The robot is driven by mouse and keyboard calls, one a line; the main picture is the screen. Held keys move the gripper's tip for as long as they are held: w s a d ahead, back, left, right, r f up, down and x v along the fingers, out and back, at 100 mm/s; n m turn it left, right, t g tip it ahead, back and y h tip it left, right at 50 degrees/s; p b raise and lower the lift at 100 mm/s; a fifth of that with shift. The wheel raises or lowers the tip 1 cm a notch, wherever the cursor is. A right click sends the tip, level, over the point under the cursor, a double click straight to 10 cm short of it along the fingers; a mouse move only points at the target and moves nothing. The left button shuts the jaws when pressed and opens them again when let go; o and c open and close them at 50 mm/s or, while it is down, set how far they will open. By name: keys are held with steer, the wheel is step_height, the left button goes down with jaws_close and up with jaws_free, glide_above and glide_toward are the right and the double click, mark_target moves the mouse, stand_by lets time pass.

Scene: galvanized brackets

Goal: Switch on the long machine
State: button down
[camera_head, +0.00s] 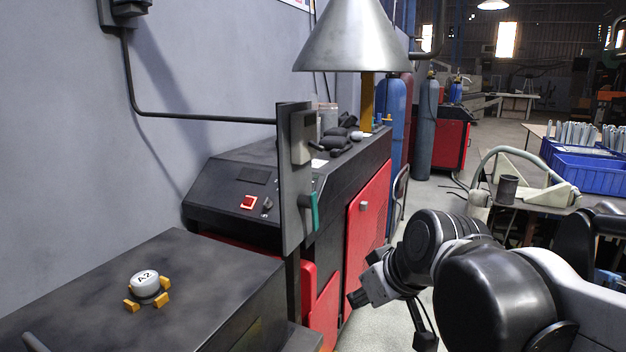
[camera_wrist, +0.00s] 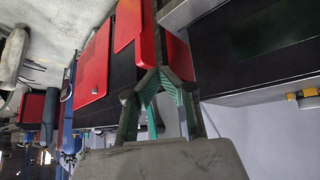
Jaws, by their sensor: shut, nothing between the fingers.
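The long machine (camera_head: 340,188) is black on top with red doors and stands along the wall in the head view. Its sloped panel carries a red square switch (camera_head: 249,202) and a dark knob (camera_head: 267,205); I cannot tell whether either is on or off. My gripper (camera_head: 356,298) is low in front of the machine's red doors, right of and below the panel. In the wrist view its teal-lined fingers (camera_wrist: 160,75) meet at the tips and hold nothing. Red doors (camera_wrist: 95,60) show beyond them; the switch is not recognisable there.
A grey upright plate (camera_head: 291,180) with a teal handle-like part stands before the panel's right side. A dark cabinet (camera_head: 215,275) at front left bears a white A2 piece (camera_head: 146,282) between orange blocks. A metal lamp shade (camera_head: 352,40) hangs above. Blue bins (camera_head: 590,172) stand right.

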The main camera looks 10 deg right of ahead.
steer(key=w+d+r+n+t+y+p, duration=0.1)
steer(key=w+r+n+y, duration=0.15)
steer(key=w, duration=0.95)
steer(key=w+d+r+n+t+y+p, duration=0.1)
steer(key=w+d+r+n+p, duration=0.2)
steer(key=w, duration=0.8)
steer(key=w+r+n+t+y, duration=0.1)
steer(key=w+r+n+y, duration=0.3)
steer(key=w, duration=0.8)
steer(key=n+t+y+p, duration=0.1)
steer(key=n+p, duration=0.2)
steer(key=n, duration=0.2)
glide_toward(315, 180)
steer(key=s+a+r, duration=0.2)
steer(key=s+r, duration=0.1)
steer(key=s, duration=0.2)
steer(key=shift+w+d+y, duration=0.15)
steer(key=shift+w+y, duration=0.2)
steer(key=x, duration=0.9)
steer(key=shift+w+a+p, duration=0.3)
steer(key=shift+w+d+f, duration=0.65)
steer(key=shift+w+f, duration=0.25)
steer(key=shift+f, duration=0.05)
steer(key=shift+w+d+f, duration=0.2)
steer(key=shift+w+f, duration=0.15)
steer(key=shift+f, duration=0.1)
